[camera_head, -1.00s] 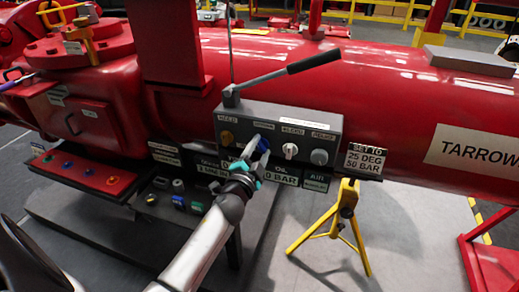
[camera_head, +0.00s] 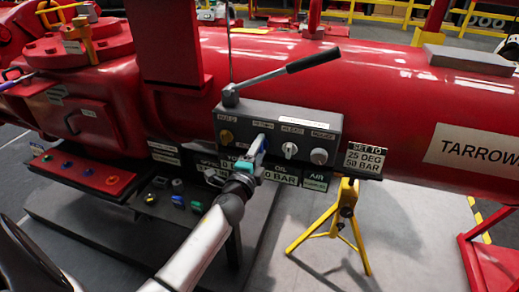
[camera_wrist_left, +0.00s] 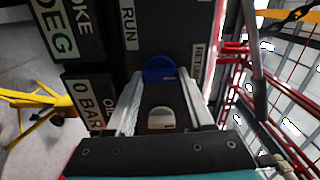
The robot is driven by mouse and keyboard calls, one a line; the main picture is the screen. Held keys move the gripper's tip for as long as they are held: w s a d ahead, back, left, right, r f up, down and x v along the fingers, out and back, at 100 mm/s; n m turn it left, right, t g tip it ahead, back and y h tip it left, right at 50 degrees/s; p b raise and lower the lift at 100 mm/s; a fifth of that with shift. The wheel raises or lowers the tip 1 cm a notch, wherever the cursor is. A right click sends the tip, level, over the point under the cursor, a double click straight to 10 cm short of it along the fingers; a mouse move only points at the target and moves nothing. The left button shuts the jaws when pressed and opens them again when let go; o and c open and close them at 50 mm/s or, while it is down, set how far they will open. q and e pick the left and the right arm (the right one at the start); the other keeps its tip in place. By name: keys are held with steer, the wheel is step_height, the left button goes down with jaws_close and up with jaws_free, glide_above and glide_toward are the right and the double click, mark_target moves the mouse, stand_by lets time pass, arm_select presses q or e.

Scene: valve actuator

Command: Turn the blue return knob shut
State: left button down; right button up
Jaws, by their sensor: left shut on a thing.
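The grey control box (camera_head: 230,115) on the red cylinder carries a row of knobs. The blue return knob (camera_wrist_left: 158,70) shows between the fingertips in the left wrist view. In the head view only a small blue part (camera_head: 265,146) shows beside the fingers. My left gripper (camera_head: 259,149) reaches up to the box front and is shut on the blue knob. In the wrist view its two pale fingers (camera_wrist_left: 160,88) lie on either side of it. A pale rounded piece (camera_wrist_left: 160,118) sits between the fingers nearer the palm. My right gripper is out of view.
A lever with a black handle (camera_head: 314,61) rises above the box. A yellow stand (camera_head: 345,225) stands below right.

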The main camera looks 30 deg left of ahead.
arm_select(q)
steer(key=shift+c, duration=1.4)
jaws_free()
steer(key=shift+s, duration=0.1)
steer(key=v, duration=1.5)
steer(key=shift+b, duration=0.3)
steer(key=s+d+f+n+g+h, duration=0.1)
steer(key=s+d+f+n+g, duration=0.15)
steer(key=f, duration=0.75)
steer(key=s+d+f+n+g+h, duration=0.1)
steer(key=s+d+f+n+g, duration=0.15)
steer(key=f, duration=0.75)
steer(key=s+d+f+n+g+h, duration=0.1)
steer(key=s+d+f+g, duration=0.15)
steer(key=f, duration=0.75)
steer(key=s+f+n+g, duration=0.2)
steer(key=s+f, duration=0.3)
steer(key=s, duration=0.4)
steer(key=s+d+f+n+g+h, duration=0.1)
steer(key=s+f+n+g, duration=0.1)
steer(key=s+f+g, duration=0.2)
steer(key=s+f+n+g, duration=0.2)
steer(key=s+f, duration=0.6)
steer(key=s, duration=0.5)
steer(key=shift+s+d+g, duration=0.3)
steer(key=shift+s+g, duration=0.1)
steer(key=shift+g, duration=0.05)
